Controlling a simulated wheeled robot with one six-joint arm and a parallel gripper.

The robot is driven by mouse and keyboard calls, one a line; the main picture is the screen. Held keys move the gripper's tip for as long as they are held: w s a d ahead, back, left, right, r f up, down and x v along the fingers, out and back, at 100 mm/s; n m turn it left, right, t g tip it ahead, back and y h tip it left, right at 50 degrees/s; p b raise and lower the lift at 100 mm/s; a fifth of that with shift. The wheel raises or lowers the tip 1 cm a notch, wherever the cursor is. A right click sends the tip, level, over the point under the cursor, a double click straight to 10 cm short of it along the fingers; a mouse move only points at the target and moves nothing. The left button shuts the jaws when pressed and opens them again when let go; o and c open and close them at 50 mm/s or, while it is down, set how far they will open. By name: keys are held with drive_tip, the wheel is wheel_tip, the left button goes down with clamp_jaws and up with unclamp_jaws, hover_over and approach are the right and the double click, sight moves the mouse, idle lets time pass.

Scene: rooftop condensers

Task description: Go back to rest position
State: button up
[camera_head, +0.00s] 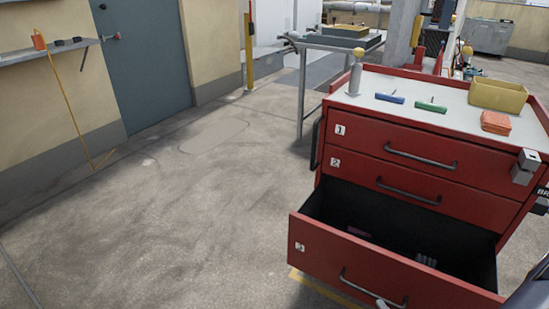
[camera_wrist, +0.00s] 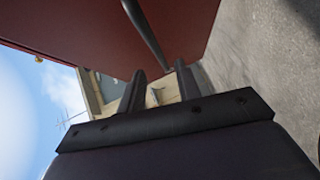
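My gripper (camera_wrist: 160,86) shows in the wrist view with its two dark fingers apart and nothing held between them. A red drawer front with a metal bar handle (camera_wrist: 147,38) is just beyond the fingertips. I cannot tell whether a finger touches the handle. In the head view, the bottom drawer, marked 3 (camera_head: 372,262), of the red tool cabinet (camera_head: 420,150) is pulled out, with a few small items in its dark inside. The upper drawers, 1 and 2, are shut.
The cabinet top holds a yellow bin (camera_head: 498,96), orange cloths (camera_head: 496,122), a spray bottle (camera_head: 355,75), and blue (camera_head: 389,98) and green (camera_head: 431,107) tools. A metal table (camera_head: 335,42) stands behind.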

sight(368, 294)
drive_tip(key=shift+b+x, duration=0.75)
drive_tip(key=shift+x, duration=3)
drive_tip(key=shift+r, duration=0.1)
